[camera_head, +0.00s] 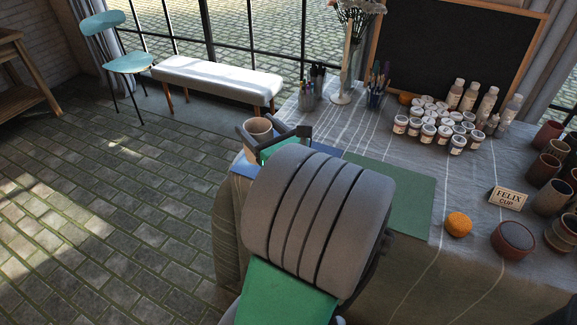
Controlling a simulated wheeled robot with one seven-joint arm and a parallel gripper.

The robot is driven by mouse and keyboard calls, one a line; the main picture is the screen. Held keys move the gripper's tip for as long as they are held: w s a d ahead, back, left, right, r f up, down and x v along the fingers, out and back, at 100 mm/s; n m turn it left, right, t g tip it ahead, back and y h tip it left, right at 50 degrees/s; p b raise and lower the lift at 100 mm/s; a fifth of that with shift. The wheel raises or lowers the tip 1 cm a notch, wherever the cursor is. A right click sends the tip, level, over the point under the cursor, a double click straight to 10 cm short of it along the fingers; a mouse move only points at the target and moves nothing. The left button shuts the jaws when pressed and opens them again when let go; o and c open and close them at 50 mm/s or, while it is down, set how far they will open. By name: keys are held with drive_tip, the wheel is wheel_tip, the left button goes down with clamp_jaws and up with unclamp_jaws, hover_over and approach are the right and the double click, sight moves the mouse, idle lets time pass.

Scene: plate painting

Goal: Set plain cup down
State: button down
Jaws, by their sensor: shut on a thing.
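A plain beige cup (258,130) is held between the dark fingers of my gripper (262,136), near the left end of the table. The cup is upright, with its rim showing; its lower part is hidden by the gripper. Below and behind it lies a blue mat (243,167), mostly covered by my arm. I cannot tell whether the cup's base touches the mat. A dark green mat (408,193) lies to the right of my arm.
The cloth-covered table (385,145) holds several paint jars (428,130), bottles (487,103), pen holders (375,95), an orange (458,224), a "FELIX CUP" sign (508,198) and several cups (552,198) at right. A bench (215,78) stands behind on the brick floor.

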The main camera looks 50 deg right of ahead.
drive_tip(key=s+d+m+h, duration=0.1)
drive_tip(key=s+d+h, duration=0.1)
drive_tip(key=s+d, duration=0.15)
drive_tip(key=w+d+f+b, duration=0.2)
drive_tip(key=w+d+f, duration=0.1)
drive_tip(key=f, duration=0.1)
drive_tip(key=w+d+f+b, duration=0.1)
drive_tip(key=w+d+f, duration=0.2)
drive_tip(key=f, duration=0.1)
drive_tip(key=w+d+f+b, duration=0.2)
drive_tip(key=w+d+f, duration=0.1)
drive_tip(key=d+f, duration=0.1)
drive_tip(key=shift+w+f+b, duration=0.3)
drive_tip(key=shift+w, duration=0.05)
drive_tip(key=shift+r, duration=0.15)
drive_tip(key=shift+c, duration=1.3)
unclamp_jaws()
drive_tip(key=shift+f, duration=0.2)
drive_tip(key=shift+r, duration=0.1)
